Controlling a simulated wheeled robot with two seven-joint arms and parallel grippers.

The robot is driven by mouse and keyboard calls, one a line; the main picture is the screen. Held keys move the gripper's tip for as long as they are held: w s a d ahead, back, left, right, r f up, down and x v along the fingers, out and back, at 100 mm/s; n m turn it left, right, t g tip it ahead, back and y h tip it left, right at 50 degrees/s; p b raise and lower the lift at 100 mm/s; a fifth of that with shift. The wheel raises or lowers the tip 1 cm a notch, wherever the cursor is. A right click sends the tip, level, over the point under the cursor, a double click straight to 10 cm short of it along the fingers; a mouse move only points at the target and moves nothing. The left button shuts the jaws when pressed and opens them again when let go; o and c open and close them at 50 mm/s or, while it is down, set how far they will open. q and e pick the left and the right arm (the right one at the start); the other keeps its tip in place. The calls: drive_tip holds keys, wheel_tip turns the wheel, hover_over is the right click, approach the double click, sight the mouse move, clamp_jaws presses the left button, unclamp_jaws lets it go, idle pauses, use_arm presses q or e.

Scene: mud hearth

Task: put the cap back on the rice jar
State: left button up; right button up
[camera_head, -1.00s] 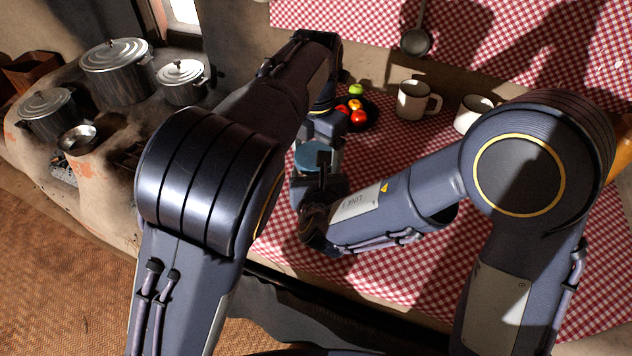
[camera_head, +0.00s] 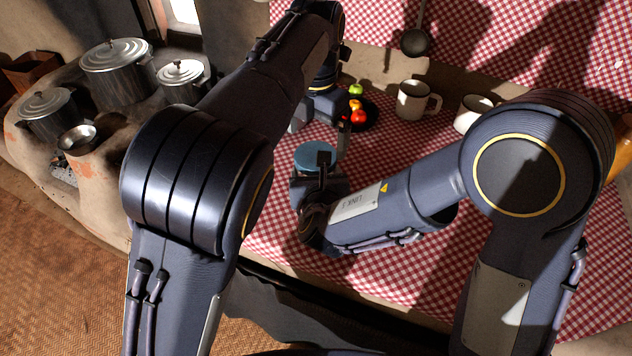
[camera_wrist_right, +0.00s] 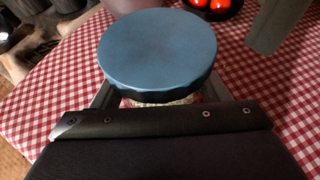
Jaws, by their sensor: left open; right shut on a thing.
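The blue cap (camera_head: 314,154) sits on top of the rice jar, just beyond my right gripper (camera_head: 320,172). In the right wrist view the cap (camera_wrist_right: 158,50) looks level, and a strip of the clear jar (camera_wrist_right: 165,98) with pale grains shows under its rim. Whether the cap is fully seated cannot be told. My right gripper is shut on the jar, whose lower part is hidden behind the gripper. My left gripper (camera_head: 321,134) is open and empty behind the cap, apart from it. A grey finger (camera_wrist_right: 278,25), apparently its own, shows at upper right in the wrist view.
A dark plate with red, orange and green fruit (camera_head: 357,108) lies just behind the left gripper. Two white mugs (camera_head: 413,100) stand further right. Metal pots (camera_head: 117,72) stand on the mud hearth at left. Checked cloth is clear right of the jar.

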sight(315, 150)
use_arm(q)
wheel_tip(315, 150, up, 3)
drive_tip(key=n, duration=0.3)
drive_tip(key=shift+r, duration=0.2)
drive_tip(key=shift+f, duration=4)
drive_tip(key=shift+c, duration=0.3)
drive_tip(key=c, duration=0.9)
drive_tip(key=m, duration=0.3)
drive_tip(key=shift+c, duration=0.2)
drive_tip(key=o, duration=1)
